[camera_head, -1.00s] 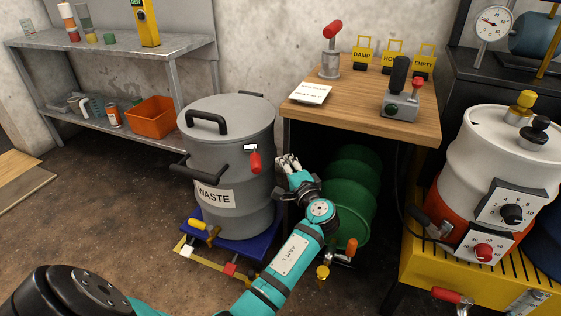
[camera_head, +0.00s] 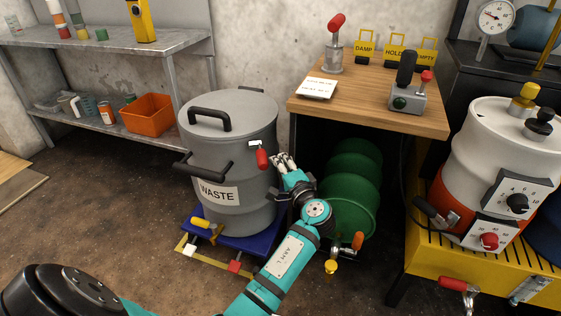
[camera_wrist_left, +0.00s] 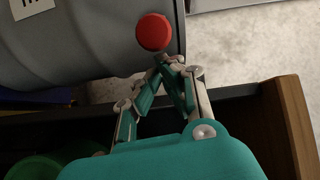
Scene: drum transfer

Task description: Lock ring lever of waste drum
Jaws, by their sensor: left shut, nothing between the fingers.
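The grey waste drum (camera_head: 235,165) stands upright with its lid on and a black handle on top. The ring lever, with a red grip (camera_head: 262,158), hangs down on the drum's right side below a small white latch. In the left wrist view the red grip (camera_wrist_left: 154,32) shows end-on, just beyond the fingertips. My left gripper (camera_head: 279,160) is shut and empty beside the drum, just right of the red grip; I cannot tell whether they touch. It also shows in the left wrist view (camera_wrist_left: 171,62). My right gripper is not in view.
The drum stands on a blue platform (camera_head: 250,242) with a yellow frame. A wooden bench (camera_head: 440,122) stands at the right, with a green drum (camera_head: 345,205) beneath. A white and orange drum (camera_head: 490,150) is far right. A metal shelf (camera_head: 150,48) is at the left.

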